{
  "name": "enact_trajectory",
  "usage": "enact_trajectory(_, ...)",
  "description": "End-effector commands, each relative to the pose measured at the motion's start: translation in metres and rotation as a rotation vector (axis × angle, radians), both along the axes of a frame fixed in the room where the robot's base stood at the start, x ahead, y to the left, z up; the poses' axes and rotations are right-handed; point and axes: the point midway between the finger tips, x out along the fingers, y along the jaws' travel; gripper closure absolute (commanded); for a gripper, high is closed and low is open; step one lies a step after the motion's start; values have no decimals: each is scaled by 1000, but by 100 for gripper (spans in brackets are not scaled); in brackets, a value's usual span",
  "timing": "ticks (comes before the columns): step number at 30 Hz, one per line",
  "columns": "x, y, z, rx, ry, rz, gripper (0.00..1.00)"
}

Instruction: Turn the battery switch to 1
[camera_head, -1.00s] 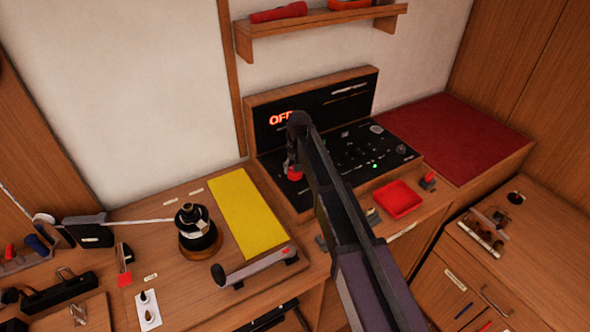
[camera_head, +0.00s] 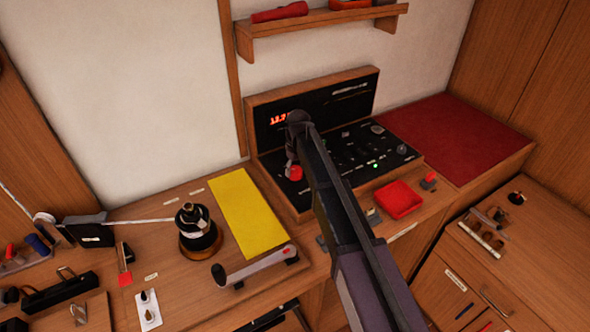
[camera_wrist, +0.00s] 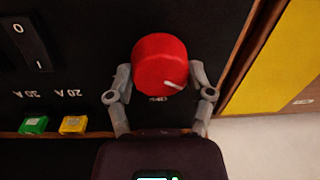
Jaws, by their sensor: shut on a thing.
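The battery switch is a red round knob (camera_head: 295,173) on the left part of the black panel (camera_head: 350,152). In the wrist view the red knob (camera_wrist: 160,62) fills the upper middle, with a white mark pointing toward the lower right. My gripper (camera_wrist: 163,85) is shut on the knob, one grey finger on each side. In the head view my gripper (camera_head: 292,158) reaches down to the knob, and my arm hides part of the panel. A small label below the knob in the wrist view is partly covered and hard to read. A red lit display (camera_head: 280,118) is partly hidden.
Beside the knob in the wrist view are a black rocker switch (camera_wrist: 30,42) and green (camera_wrist: 34,125) and yellow (camera_wrist: 73,124) fuses. A yellow mat (camera_head: 245,210), a winch (camera_head: 197,228) and a red tray (camera_head: 398,199) lie around the panel. A shelf (camera_head: 320,22) hangs above.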

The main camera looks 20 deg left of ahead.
Motion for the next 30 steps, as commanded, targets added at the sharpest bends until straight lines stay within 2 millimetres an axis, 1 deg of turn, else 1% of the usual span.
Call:
enact_trajectory(6, -1, -1, 0, -2, 3, 1, 80)
enact_trajectory(7, -1, -1, 0, -2, 3, 1, 29)
enact_trajectory(8, -1, -1, 0, -2, 3, 1, 20)
enact_trajectory(9, -1, -1, 0, -2, 3, 1, 8)
enact_trajectory(10, -1, -1, 0, -2, 3, 1, 0)
enact_trajectory(30, 0, 0, 0, 0, 0, -4, 0)
